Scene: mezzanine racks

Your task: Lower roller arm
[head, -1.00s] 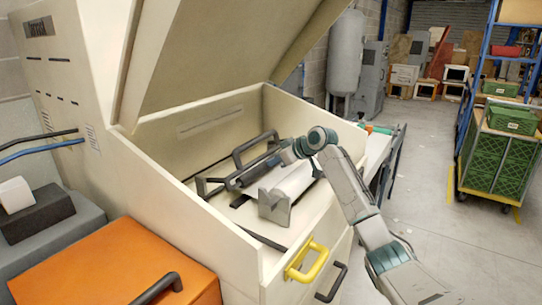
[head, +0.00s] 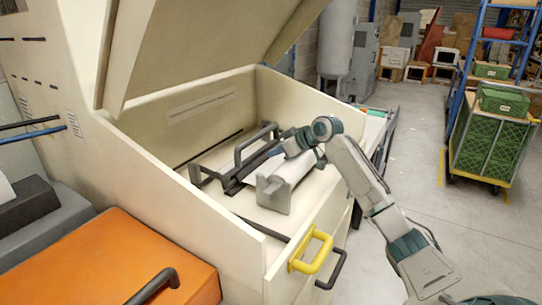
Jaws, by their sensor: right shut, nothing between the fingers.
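The roller arm (head: 250,168) is a dark bar frame with a raised handle loop (head: 238,152). It lies inside the open cream machine, next to a pale roller (head: 290,170) with a grey end bracket (head: 272,194). My right gripper (head: 277,150) reaches in from the right, over the far end of the roller and close to the dark bar. It is shut and empty. Its tips are small and dark against the bar, so I cannot tell whether they touch it. My left gripper is not in view.
The machine's raised lid (head: 215,50) hangs above the opening. The front wall carries a yellow handle (head: 310,252) and a dark handle (head: 331,270). An orange box (head: 110,262) stands at left. A trolley of green crates (head: 490,140) stands at right; the floor between is clear.

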